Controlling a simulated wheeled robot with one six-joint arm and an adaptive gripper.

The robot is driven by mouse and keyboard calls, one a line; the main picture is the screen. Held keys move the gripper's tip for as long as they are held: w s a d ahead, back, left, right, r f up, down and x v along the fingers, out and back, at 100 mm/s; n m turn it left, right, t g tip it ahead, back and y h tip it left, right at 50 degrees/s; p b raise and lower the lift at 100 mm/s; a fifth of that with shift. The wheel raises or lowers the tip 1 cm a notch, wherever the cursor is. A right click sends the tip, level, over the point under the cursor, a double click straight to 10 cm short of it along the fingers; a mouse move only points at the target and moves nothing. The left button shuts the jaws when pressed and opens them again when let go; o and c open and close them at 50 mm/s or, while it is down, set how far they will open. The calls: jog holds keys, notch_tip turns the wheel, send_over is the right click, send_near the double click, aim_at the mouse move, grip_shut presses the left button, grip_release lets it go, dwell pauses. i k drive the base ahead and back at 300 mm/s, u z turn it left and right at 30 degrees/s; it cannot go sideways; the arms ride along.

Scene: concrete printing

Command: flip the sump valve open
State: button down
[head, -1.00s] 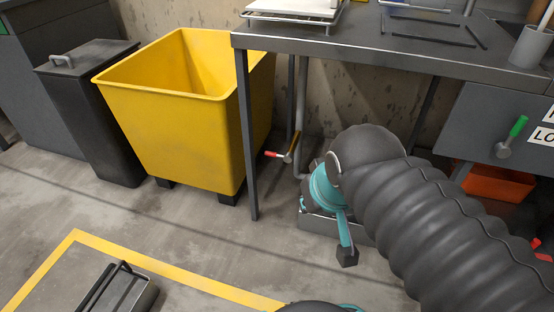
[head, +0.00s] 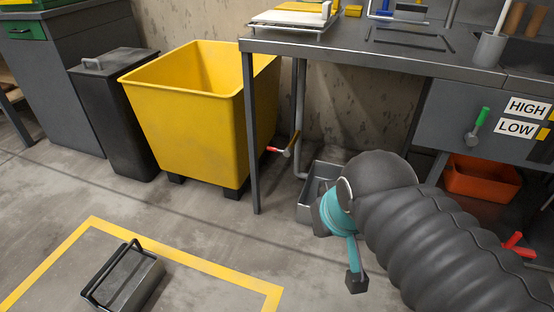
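A small valve with a red-tipped lever (head: 272,150) sits on a grey pipe (head: 300,105) under the left end of the steel table. The lever points left, roughly level, and a thin orange-yellow bar (head: 295,140) rises beside the valve body. Which of the valves in view is the sump valve is not labelled. The pipe bends near the floor toward an open grey metal box (head: 307,200). My arm, in a dark ribbed sleeve with a teal wrist, reaches in front of this box. A dark block at its end (head: 356,282) hangs low, right of the valve and apart from it. The fingers are not clear.
A yellow bin (head: 185,125) and a table leg (head: 251,135) stand left of the valve. A green-handled lever (head: 482,118) is by HIGH and LOW labels. A red handle (head: 516,243) and an orange crate (head: 482,180) are at right. The floor at front left holds a handled box (head: 125,278).

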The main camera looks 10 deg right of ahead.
aim_at(286, 152)
jog(key=z, duration=0.8)
jog(key=i, duration=0.6)
jog(key=u, duration=0.4)
